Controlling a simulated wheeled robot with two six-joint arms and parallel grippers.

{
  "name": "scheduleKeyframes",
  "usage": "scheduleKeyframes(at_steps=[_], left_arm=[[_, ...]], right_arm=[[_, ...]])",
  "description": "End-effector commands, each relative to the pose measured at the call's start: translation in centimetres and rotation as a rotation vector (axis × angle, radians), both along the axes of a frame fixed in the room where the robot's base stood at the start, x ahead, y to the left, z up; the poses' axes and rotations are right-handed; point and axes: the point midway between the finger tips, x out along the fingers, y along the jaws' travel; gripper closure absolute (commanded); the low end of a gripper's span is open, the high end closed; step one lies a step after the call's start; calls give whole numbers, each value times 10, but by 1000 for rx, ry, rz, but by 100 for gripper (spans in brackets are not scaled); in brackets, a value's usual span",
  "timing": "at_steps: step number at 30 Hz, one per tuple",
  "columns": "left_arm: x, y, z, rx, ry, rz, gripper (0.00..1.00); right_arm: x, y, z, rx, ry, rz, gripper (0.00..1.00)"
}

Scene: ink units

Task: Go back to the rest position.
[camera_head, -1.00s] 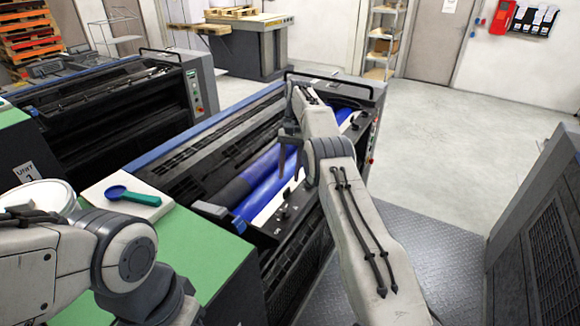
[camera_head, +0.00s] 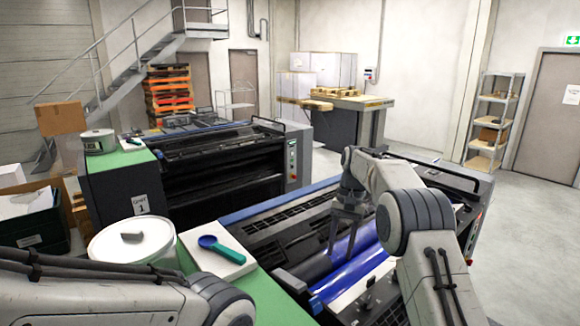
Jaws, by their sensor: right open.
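My right gripper (camera_head: 345,228) is open and empty, with its fingers pointing down above the ink unit (camera_head: 270,222) of the near press. Blue ink rollers (camera_head: 352,276) show below and beside it. My right arm comes in from the lower right and covers part of the press. My left arm crosses the lower left corner, and its gripper is out of the picture. A blue and teal scoop (camera_head: 221,249) lies on a white pad (camera_head: 205,262) on the green top (camera_head: 262,300). A white tub (camera_head: 110,245) stands left of the pad.
A second press (camera_head: 220,160) stands behind, with a tin (camera_head: 98,141) on its green top. A dark crate (camera_head: 32,226) and cardboard boxes (camera_head: 60,118) are at the left. A shelf rack (camera_head: 494,120) stands at the back right. Open floor (camera_head: 525,225) lies to the right.

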Motion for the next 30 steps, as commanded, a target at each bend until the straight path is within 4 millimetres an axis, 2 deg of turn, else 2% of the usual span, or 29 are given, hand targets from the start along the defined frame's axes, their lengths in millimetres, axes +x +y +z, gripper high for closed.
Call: scheduleKeyframes(at_steps=[1,5,6,9,13,17,21,25,27,30], left_arm=[[0,0,-4,0,0,0,50],[0,0,-8,0,0,0,50],[0,0,-9,0,0,-1,50],[0,0,-12,0,0,-1,50],[0,0,-16,0,0,-1,50],[0,0,-20,0,0,-1,50],[0,0,-23,0,0,-1,50],[0,0,-25,0,0,-1,50],[0,0,-26,0,0,-1,50],[0,0,-26,0,0,-1,50]], right_arm=[[-14,22,10,0,-21,60,56],[-57,67,27,4,-76,205,56],[-72,79,31,5,-93,249,56],[-116,103,36,10,-135,365,56],[-180,122,36,18,-188,515,56],[-249,127,26,30,-242,667,56],[-314,118,6,44,-296,817,56],[-355,105,-12,55,-331,917,56],[-368,99,-19,59,-342,950,56],[-377,93,-25,62,-351,974,56]])
